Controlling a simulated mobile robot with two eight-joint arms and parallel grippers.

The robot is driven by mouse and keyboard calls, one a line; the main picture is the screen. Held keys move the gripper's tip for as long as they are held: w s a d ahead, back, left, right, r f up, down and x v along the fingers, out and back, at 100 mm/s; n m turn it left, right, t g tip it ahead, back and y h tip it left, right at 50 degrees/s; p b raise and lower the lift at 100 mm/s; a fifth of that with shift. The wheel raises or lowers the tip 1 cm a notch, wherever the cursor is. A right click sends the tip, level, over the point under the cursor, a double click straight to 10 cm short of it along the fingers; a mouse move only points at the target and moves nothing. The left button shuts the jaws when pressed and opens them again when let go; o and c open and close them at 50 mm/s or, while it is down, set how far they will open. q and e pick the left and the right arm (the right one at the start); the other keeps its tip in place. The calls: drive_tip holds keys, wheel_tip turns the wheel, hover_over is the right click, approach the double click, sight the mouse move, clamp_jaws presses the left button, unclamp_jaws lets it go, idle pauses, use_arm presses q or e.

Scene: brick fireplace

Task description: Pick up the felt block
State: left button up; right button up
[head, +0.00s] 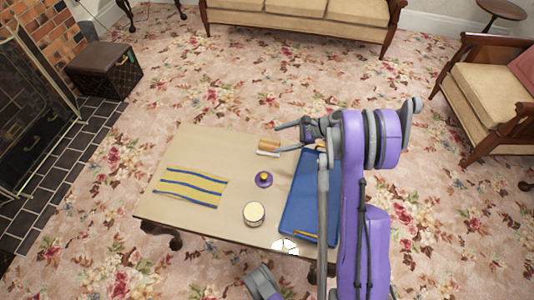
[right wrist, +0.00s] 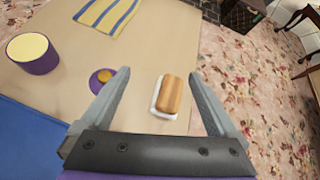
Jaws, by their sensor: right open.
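The felt block (head: 268,145) looks like a tan, rounded bar on a white base. It lies on the table near the far edge, left of the blue tray. In the right wrist view the felt block (right wrist: 170,97) lies between my open fingers, nearer the right one, with a gap on each side. My right gripper (head: 277,138) is open and empty, reaching in from the right with its fingertips by the block. Its fingers also frame the right wrist view (right wrist: 160,73).
The blue tray (head: 300,215) is partly hidden under my right arm. A purple disc with an orange piece (head: 264,181), a round cream-topped tub (head: 253,214) and a striped cloth (head: 190,187) lie on the table (head: 215,145). A small white thing (head: 284,245) is at the near edge.

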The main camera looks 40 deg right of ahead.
sight(272, 144)
drive_tip(key=d+f+m, duration=0.1)
drive_tip(key=d+f, duration=0.1)
drive_tip(key=s+d+f+m+t+b, duration=0.1)
drive_tip(key=d+f, duration=0.1)
drive_tip(key=d+f+m+t+b, duration=0.1)
drive_tip(key=d+f, duration=0.1)
drive_tip(key=d, duration=0.1)
drive_tip(key=shift+s+f, duration=0.25)
drive_tip(key=shift+s, duration=0.05)
drive_tip(key=shift+y, duration=0.3)
drive_tip(key=b+x, duration=0.2)
drive_tip(key=x, duration=1)
use_arm(q)
drive_tip(key=x, duration=0.2)
drive_tip(key=s+x, duration=0.1)
drive_tip(key=x, duration=0.2)
drive_tip(key=shift+f, duration=0.55)
use_arm(e)
drive_tip(key=shift+s+r, duration=0.1)
drive_tip(key=c, duration=1.5)
